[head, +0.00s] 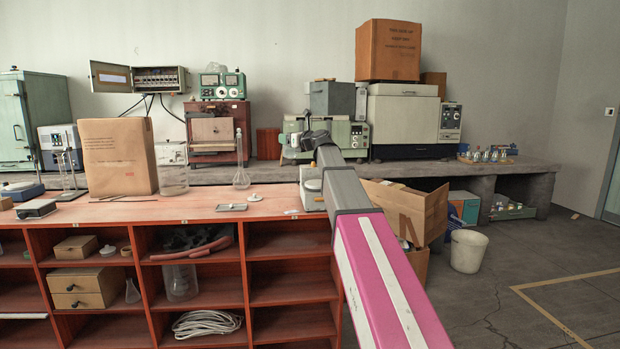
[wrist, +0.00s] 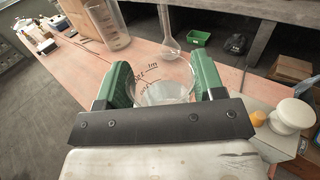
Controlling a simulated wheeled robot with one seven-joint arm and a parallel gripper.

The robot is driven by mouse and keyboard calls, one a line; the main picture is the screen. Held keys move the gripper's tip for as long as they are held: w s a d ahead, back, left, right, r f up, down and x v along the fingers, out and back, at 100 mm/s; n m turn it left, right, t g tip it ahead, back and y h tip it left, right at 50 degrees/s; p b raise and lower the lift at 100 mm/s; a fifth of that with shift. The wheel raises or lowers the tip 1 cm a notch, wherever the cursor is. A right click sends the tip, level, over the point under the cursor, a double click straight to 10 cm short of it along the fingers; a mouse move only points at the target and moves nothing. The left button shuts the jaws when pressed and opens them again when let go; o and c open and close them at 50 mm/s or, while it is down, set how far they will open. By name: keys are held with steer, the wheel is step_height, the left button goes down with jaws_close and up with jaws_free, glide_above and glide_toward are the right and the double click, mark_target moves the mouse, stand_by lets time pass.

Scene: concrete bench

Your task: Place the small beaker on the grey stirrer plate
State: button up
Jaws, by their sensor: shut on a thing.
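In the wrist view my gripper (wrist: 162,82) is shut on a small clear beaker (wrist: 165,94) with dark graduation marks, held between its green fingers. The beaker's base and its clearance over the bench cannot be judged. In the head view my arm reaches over the right end of the red bench, and the fingers and beaker are not clearly visible there. A low device with a grey top (head: 36,208), which looks like the grey stirrer plate, sits at the bench's left, well away from my gripper. Nothing is seen on its top.
A large beaker (head: 173,175) and a long-necked flask (head: 241,170) stand on the red bench (head: 275,199). A cardboard box (head: 118,158) and a blue-based device (head: 22,190) are near the grey-topped one. A small flat grey item (head: 232,207) lies at the front edge.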

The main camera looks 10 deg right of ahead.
steer(key=shift+s+d+f, duration=0.1)
steer(key=shift+d+f, duration=2.6)
steer(key=shift+d, duration=0.15)
steer(key=shift+s+d+f, duration=0.1)
steer(key=shift+d+f, duration=2.6)
steer(key=shift+d, duration=0.15)
steer(key=o, duration=1)
steer(key=v, duration=1.2)
